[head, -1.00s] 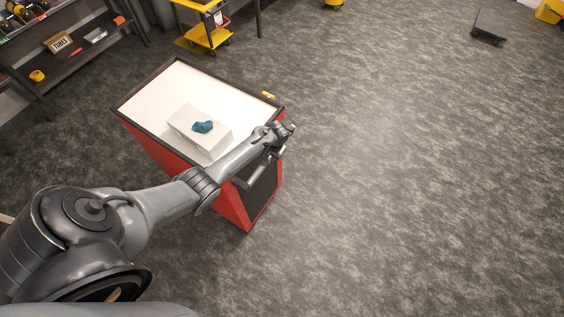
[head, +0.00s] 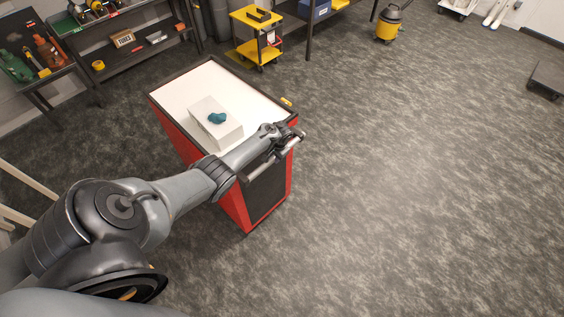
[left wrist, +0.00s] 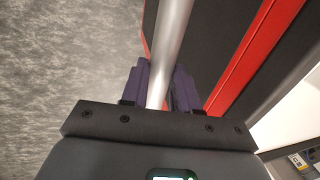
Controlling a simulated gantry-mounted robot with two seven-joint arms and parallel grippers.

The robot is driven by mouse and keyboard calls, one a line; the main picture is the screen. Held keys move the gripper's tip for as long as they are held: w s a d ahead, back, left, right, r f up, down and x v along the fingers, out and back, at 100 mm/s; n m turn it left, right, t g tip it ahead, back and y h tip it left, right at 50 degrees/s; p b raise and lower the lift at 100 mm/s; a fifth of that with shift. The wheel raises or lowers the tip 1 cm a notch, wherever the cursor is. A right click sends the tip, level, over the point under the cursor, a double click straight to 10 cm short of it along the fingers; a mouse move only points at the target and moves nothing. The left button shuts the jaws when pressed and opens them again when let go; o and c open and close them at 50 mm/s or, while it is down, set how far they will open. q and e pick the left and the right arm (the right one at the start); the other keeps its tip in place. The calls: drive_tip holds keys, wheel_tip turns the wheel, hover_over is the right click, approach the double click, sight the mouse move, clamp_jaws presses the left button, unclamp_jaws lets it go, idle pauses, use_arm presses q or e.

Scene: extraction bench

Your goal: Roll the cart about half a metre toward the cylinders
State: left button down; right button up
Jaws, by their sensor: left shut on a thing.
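The cart (head: 236,206) is red with dark panels and a white top, and stands on the floor in the middle of the head view. A white box (head: 207,123) with a teal crumpled item (head: 216,118) on it sits on the cart top. My left gripper (head: 279,136) is at the cart's near right end, shut on its silver handle bar (head: 256,170). In the left wrist view the bar (left wrist: 173,40) runs between the dark fingers (left wrist: 162,85). Grey upright shapes (head: 214,18) at the back may be the cylinders; they are partly cut off. My right gripper is out of view.
A yellow trolley (head: 258,38) stands beyond the cart, near a dark shelf (head: 140,42). A bench (head: 35,75) is at the far left. A yellow vacuum (head: 388,24) and a flat dolly (head: 546,78) stand farther off. The floor to the right is clear.

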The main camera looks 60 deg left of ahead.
use_arm(q)
drive_tip(key=shift+w+d+r, duration=0.1)
drive_tip(key=shift+w+d, duration=0.05)
drive_tip(key=shift+d, duration=0.05)
drive_tip(key=shift+d+f, duration=0.2)
drive_tip(key=shift+d, duration=0.35)
drive_tip(key=c, duration=1.3)
unclamp_jaws()
drive_tip(key=shift+w+d+f, duration=0.1)
drive_tip(key=o, duration=0.5)
drive_tip(key=shift+w, duration=0.1)
drive_tip(key=shift+c, duration=0.2)
drive_tip(key=shift+a, duration=0.2)
drive_tip(key=shift+r, duration=0.2)
drive_tip(key=p+v, duration=0.3)
drive_tip(key=v, duration=0.7)
drive_tip(key=shift+r, duration=0.3)
